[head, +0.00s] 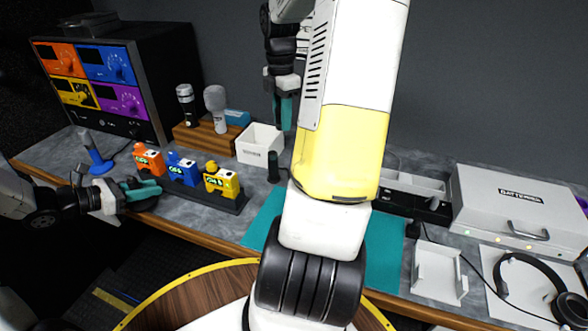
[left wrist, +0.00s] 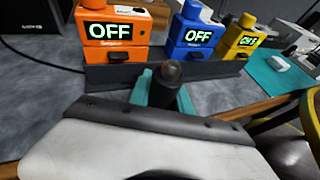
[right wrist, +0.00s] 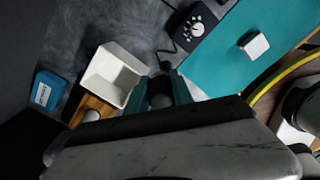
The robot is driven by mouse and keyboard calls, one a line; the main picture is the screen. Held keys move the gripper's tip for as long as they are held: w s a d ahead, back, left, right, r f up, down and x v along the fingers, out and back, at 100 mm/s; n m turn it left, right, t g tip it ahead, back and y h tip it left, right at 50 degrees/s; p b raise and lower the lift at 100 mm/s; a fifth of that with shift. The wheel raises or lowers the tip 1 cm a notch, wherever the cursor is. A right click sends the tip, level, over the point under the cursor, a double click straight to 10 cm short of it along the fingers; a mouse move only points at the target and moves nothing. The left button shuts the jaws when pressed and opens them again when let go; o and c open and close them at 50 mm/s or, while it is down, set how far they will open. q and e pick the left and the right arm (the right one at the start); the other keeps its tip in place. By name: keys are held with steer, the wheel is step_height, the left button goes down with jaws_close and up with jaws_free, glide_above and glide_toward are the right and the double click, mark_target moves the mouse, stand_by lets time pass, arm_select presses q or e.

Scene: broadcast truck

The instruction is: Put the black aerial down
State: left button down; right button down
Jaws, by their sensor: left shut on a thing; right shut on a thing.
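My left gripper (head: 143,189) is low at the desk's front edge, just left of the transmitter packs. Its teal fingers are shut on a black round-tipped stub (left wrist: 168,72), seen in the left wrist view. My right gripper (head: 285,110) points down above the desk beside the white box. Its fingers are shut on a dark thing (right wrist: 160,88), seen nearly end-on. A black upright piece (head: 273,167) stands lower down, between the white box and the teal mat, apart from the right fingers. I cannot tell for certain which dark piece is the black aerial.
Orange (head: 148,159), blue (head: 182,168) and yellow (head: 221,180) packs stand in a dark rack. A white box (head: 259,143) and microphones (head: 215,105) stand behind. The teal mat (head: 263,220) is mostly clear. A battery case (head: 515,205) and headphones (head: 530,285) lie right.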

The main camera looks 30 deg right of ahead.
step_height(320, 180, down, 16)
steer(key=shift+r, duration=0.1)
stand_by(0.4)
steer(key=shift+f, duration=0.45)
steer(key=c, duration=1.1)
jaws_free()
